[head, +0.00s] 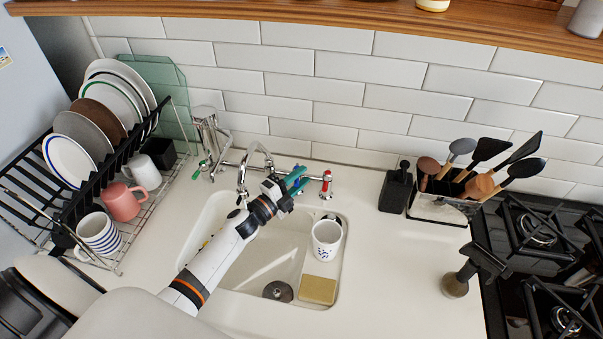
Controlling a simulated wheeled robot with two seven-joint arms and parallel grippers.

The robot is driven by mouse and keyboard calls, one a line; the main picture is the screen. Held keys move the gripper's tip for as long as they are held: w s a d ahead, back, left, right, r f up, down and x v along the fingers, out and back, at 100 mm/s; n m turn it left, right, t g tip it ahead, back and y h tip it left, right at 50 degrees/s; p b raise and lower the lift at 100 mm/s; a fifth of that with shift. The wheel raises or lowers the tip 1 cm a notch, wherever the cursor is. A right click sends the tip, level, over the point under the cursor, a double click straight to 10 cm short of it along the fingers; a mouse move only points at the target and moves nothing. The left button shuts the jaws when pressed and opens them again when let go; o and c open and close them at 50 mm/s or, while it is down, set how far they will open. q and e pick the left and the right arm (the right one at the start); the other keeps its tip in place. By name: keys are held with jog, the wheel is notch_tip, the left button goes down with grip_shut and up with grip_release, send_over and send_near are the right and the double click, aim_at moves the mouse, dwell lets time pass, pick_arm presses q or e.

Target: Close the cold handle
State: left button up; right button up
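The chrome tap (252,160) stands at the back of the sink, with its spout arching over the basin. A handle with a green mark (203,164) is at its left end, and a handle with a red mark (326,182) is at its right end. Neither has the word cold readable on it. My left gripper (295,180), with blue and green finger parts, is over the back of the sink, between the spout and the red handle. It appears apart from the red handle. Its finger gap is too small to judge. My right gripper does not show.
The sink (250,265) holds a speckled white cup (327,239) and a yellow sponge (318,289). A dish rack (150,205) with plates and mugs is on the left. A utensil holder (440,208) and hob (540,250) are on the right.

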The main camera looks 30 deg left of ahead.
pick_arm(q)
jog(key=shift+w+d, duration=0.2)
jog(key=shift+w, duration=0.3)
grip_shut()
